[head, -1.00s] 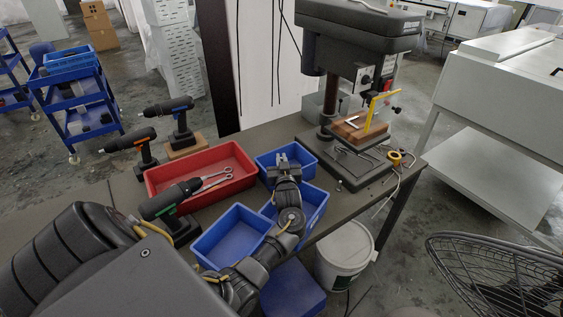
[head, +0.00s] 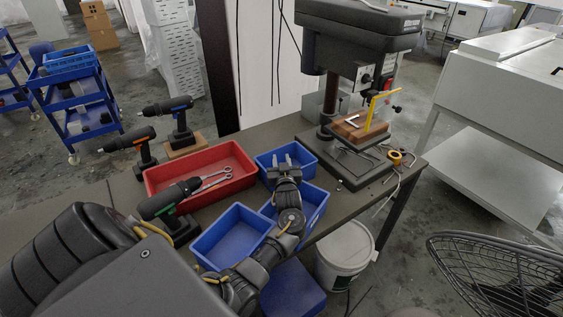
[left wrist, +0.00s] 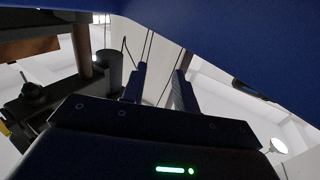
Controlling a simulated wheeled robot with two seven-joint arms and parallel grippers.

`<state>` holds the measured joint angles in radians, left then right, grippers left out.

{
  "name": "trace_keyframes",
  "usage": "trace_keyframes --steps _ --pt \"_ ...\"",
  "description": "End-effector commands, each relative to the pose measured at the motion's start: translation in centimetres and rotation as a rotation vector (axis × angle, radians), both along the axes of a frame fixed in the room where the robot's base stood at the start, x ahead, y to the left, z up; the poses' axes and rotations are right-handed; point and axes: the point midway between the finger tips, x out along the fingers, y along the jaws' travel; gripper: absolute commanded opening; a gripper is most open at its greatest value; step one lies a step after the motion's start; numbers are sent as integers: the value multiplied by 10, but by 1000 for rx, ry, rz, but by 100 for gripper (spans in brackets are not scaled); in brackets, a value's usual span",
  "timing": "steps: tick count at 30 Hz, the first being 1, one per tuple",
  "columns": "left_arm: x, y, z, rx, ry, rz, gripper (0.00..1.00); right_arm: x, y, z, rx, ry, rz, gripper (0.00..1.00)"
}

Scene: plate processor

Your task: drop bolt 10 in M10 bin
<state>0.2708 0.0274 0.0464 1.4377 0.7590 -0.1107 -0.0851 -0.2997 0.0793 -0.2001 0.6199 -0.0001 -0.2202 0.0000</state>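Three blue bins stand on the bench: a back one (head: 263,163), a right one (head: 318,207) and a front one (head: 214,229). I see no readable labels, so I cannot tell which is the M10 bin. My left gripper (head: 279,153) is over the back bin, its fingers apart and empty. In the left wrist view the gripper (left wrist: 160,85) also shows its fingers spread with nothing between them. A large blue surface (left wrist: 240,40), likely a bin wall, fills the upper right there. I cannot make out bolt 10. My right gripper is not in view.
A red tray (head: 160,180) with wrenches (head: 212,181) lies left of the back bin. Cordless drills stand around it. A drill press (head: 350,50) stands at the right, with small loose parts near its base. A white bucket (head: 345,255) is below the bench edge.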

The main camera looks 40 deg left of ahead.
Motion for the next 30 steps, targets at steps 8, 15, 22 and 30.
trace_keyframes --steps 8,15,22,30 --pt "-27 -29 5 -4 -1 -1 30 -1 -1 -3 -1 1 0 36" --pt "-48 -50 7 -1 1 0 30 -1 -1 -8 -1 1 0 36" --pt "-52 -54 8 0 0 1 30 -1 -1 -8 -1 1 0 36" --pt "-52 -54 8 0 0 0 30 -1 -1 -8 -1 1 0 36"
